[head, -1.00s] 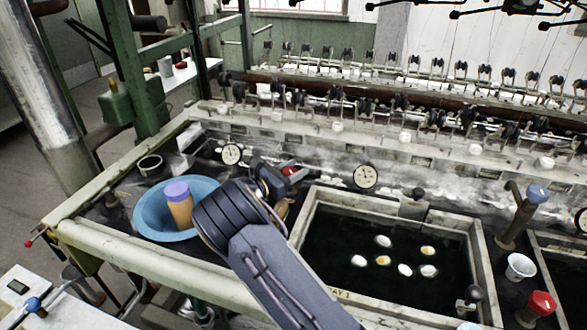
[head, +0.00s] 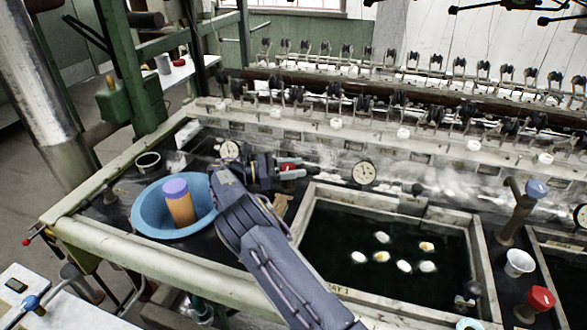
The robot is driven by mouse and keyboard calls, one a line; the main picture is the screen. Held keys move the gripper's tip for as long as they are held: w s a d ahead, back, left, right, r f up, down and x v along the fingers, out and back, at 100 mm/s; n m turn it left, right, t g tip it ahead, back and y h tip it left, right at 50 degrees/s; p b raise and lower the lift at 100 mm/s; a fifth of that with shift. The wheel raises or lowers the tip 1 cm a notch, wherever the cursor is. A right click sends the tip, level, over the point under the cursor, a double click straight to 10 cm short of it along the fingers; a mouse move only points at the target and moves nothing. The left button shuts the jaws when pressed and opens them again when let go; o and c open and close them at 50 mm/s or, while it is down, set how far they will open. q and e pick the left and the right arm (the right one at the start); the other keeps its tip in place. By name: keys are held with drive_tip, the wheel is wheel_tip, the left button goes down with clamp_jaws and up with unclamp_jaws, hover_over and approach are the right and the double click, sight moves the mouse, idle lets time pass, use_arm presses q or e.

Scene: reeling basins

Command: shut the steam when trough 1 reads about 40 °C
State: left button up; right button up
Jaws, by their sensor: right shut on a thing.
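Trough 1 (head: 309,222) is a pale-rimmed basin of dark water with several white and yellowish cocoons floating in it. A round white dial gauge (head: 364,172) stands behind its back rim, and another dial (head: 229,150) stands further left; both readings are too small to make out. My right gripper (head: 277,172) is shut at a red valve handle (head: 290,167) left of the trough's back corner. The fingers and my wrist hide most of the valve, so its setting cannot be told. My left gripper is not in view.
A blue bowl (head: 145,216) with an orange, purple-topped cylinder (head: 180,202) stands left of my right arm. A blue-topped tap (head: 537,188), a white cup (head: 519,263) and a red-knobbed valve (head: 541,299) are right of the trough. Whitish haze hangs along the back ledge.

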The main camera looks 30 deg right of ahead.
sight(293, 167)
idle(0.3)
drive_tip(key=o, duration=1)
drive_tip(key=shift+c, duration=0.2)
drive_tip(key=shift+r, duration=0.1)
drive_tip(key=shift+r, duration=0.35)
drive_tip(key=r, duration=0.3)
drive_tip(key=shift+s+a, duration=0.2)
drive_tip(key=s+a+r, duration=0.7)
drive_tip(key=s+r, duration=0.2)
drive_tip(key=s, duration=0.2)
drive_tip(key=shift+s, duration=0.25)
drive_tip(key=shift+a, duration=0.1)
